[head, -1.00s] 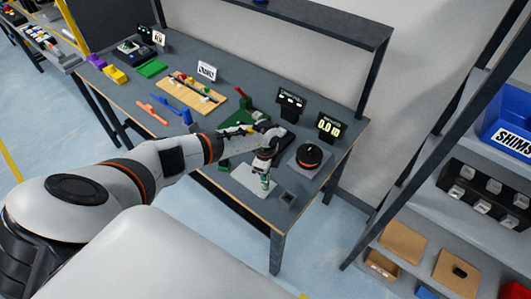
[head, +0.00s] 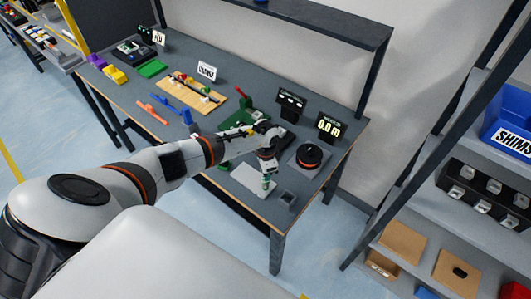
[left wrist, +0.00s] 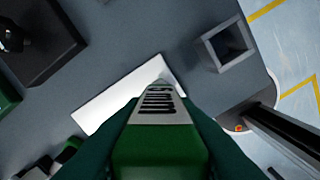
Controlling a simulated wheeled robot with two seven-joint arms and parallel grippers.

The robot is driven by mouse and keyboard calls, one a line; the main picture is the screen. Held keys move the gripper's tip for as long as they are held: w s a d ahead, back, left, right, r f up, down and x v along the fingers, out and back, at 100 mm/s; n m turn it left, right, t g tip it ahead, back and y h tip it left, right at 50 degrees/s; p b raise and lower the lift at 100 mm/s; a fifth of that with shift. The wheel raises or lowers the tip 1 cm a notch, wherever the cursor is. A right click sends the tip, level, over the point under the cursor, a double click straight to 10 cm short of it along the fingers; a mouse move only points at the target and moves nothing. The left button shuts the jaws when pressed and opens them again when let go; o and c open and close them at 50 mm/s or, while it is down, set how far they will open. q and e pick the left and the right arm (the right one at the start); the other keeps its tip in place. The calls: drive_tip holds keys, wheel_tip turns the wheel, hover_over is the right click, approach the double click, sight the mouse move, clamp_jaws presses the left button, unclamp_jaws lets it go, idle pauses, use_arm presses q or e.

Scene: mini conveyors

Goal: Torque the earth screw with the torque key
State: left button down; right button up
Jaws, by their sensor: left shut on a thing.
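My left gripper (head: 267,172) is shut on a green-bodied tool (left wrist: 158,140) with a dark ribbed band and a pale grey tip; it looks like the torque key. In the head view the tool (head: 266,184) hangs downward over a white plate (head: 250,179) near the table's front right. The white plate also lies below the tool in the left wrist view (left wrist: 105,103). I cannot tell whether the tip touches it. I cannot make out the earth screw; a green fixture (head: 236,119) stands behind my wrist, partly hidden. My right gripper is out of view.
A round black dial with an orange ring (head: 309,155) sits right of the gripper. A small grey open box (head: 287,199) stands at the front corner. Two displays (head: 328,127) (head: 291,103) stand behind. A wooden board with parts (head: 192,94) lies left.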

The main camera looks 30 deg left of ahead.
use_arm(q)
drive_tip(key=shift+f+b, duration=0.55)
drive_tip(key=shift+f, duration=0.15)
idle(0.5)
drive_tip(key=m+b, duration=0.1)
drive_tip(key=m, duration=0.4)
drive_tip(key=m+b, duration=0.2)
drive_tip(key=m, duration=0.4)
drive_tip(key=m+b, duration=0.2)
drive_tip(key=m, duration=0.4)
drive_tip(key=shift+f+m, duration=0.1)
drive_tip(key=shift+m, duration=0.2)
drive_tip(key=m+b, duration=0.2)
drive_tip(key=m, duration=0.2)
drive_tip(key=shift+m, duration=0.7)
drive_tip(key=shift+r, duration=0.25)
